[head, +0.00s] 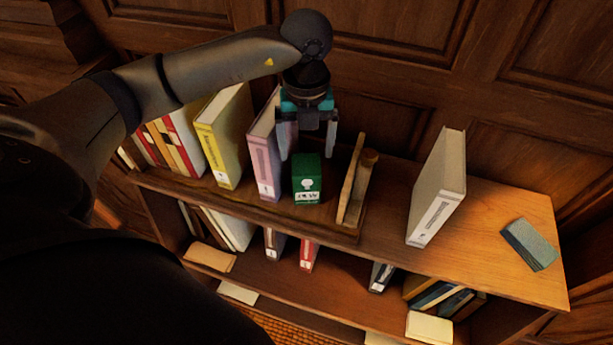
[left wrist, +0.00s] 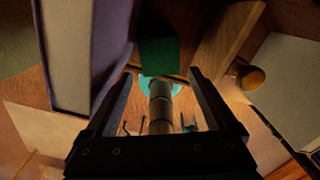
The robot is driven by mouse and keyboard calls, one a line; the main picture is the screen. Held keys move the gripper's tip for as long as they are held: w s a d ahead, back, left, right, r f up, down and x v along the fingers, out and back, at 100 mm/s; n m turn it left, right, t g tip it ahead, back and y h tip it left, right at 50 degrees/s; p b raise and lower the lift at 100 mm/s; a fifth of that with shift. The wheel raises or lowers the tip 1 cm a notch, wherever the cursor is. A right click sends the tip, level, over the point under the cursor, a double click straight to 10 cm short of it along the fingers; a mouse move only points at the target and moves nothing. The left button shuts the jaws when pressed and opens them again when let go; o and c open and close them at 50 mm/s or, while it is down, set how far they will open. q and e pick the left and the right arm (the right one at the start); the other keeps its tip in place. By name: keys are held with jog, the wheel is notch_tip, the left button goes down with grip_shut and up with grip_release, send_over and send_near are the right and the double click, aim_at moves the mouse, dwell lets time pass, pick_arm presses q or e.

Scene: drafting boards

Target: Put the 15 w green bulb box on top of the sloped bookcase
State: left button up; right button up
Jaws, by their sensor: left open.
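The green bulb box (head: 307,180) stands upright on the top board of the bookcase (head: 385,215). It has a pale bulb mark and a white label whose print is too small to read surely. My left gripper (head: 307,152) is open and empty, pointing down just above and behind the box in the head view. In the left wrist view a green face of the box (left wrist: 158,54) shows beyond the open fingertips (left wrist: 162,78). I cannot tell whether the fingers touch it. My right gripper is not in view.
A mauve binder (head: 264,160) stands close left of the box, and a wooden bookend (head: 352,185) close right. A yellow binder (head: 224,135) and a grey binder (head: 437,190) also stand on top. A teal block (head: 530,245) lies at the right end. Free board lies around the grey binder.

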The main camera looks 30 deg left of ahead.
aim_at(306, 164)
pick_arm(q)
jog(key=shift+w+a+f+p, duration=0.15)
jog(key=shift+w+f+p, duration=0.1)
jog(key=shift+f, duration=1.45)
jog(key=shift+w+a+f+p, duration=0.1)
jog(key=shift+f+p, duration=0.15)
jog(key=shift+f, duration=1.45)
jog(key=shift+c, duration=0.2)
grip_shut()
